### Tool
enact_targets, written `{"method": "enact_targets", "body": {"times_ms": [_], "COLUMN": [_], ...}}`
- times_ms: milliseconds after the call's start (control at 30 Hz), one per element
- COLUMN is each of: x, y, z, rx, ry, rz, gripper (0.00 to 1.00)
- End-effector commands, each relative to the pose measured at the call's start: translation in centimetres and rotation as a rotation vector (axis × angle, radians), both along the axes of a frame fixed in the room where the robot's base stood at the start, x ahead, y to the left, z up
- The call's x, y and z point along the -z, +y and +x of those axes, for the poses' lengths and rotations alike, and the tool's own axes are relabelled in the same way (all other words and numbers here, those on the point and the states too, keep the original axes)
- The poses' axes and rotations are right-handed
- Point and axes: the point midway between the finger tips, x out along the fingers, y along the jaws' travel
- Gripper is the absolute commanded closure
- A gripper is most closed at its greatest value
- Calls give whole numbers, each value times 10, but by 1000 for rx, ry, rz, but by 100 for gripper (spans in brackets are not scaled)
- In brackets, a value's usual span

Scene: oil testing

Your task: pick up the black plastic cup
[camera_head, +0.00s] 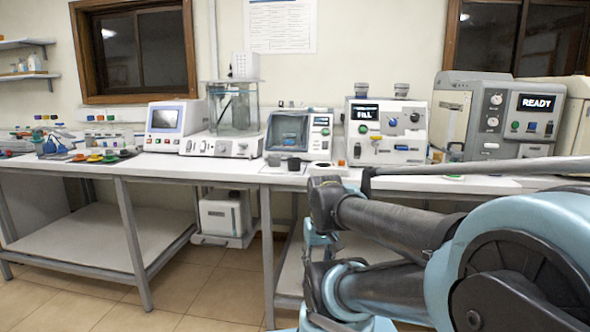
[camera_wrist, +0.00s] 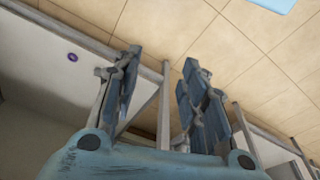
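I cannot pick out the black plastic cup for certain. A small dark grey, cup-like item (camera_head: 293,164) stands near the front edge of the bench (camera_head: 225,172) in the head view, and a smaller dark item (camera_head: 274,160) is just left of it. My gripper (camera_wrist: 160,67) shows in the wrist view with its two blue-grey fingers spread apart and nothing between them. Behind the fingers are floor tiles and bench framing. In the head view my arm fills the lower right and hides part of the bench; the gripper's fingers cannot be made out clearly there.
Several instruments line the back of the bench, including one marked FILL (camera_head: 387,132) and one marked READY (camera_head: 497,117). Coloured lids (camera_head: 95,157) lie at the left end. A white unit (camera_head: 223,215) sits under the bench. Tiled floor (camera_head: 205,285) is open in front.

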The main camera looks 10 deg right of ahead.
Motion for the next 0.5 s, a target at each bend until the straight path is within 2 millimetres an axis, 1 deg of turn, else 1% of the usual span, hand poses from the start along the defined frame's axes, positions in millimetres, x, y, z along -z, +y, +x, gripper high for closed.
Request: {"method": "enact_targets", "body": {"times_ms": [33, 100, 167, 267, 367, 400, 467, 500], "x": [-6, -14, -27, -58, -96, -111, -133, -147], "y": [0, 0, 0, 1, 2, 2, 2, 2], "z": [-6, -2, 8, 31, 61, 73, 93, 106], "rx": [-1, -4, -10, -27, -49, -56, -71, -79], "ry": [-10, -12, -13, -16, -23, -25, -28, -30], "rz": [0, 1, 1, 3, 6, 7, 8, 8], "gripper": [42, 30, 30, 30, 30, 30, 30, 30]}}
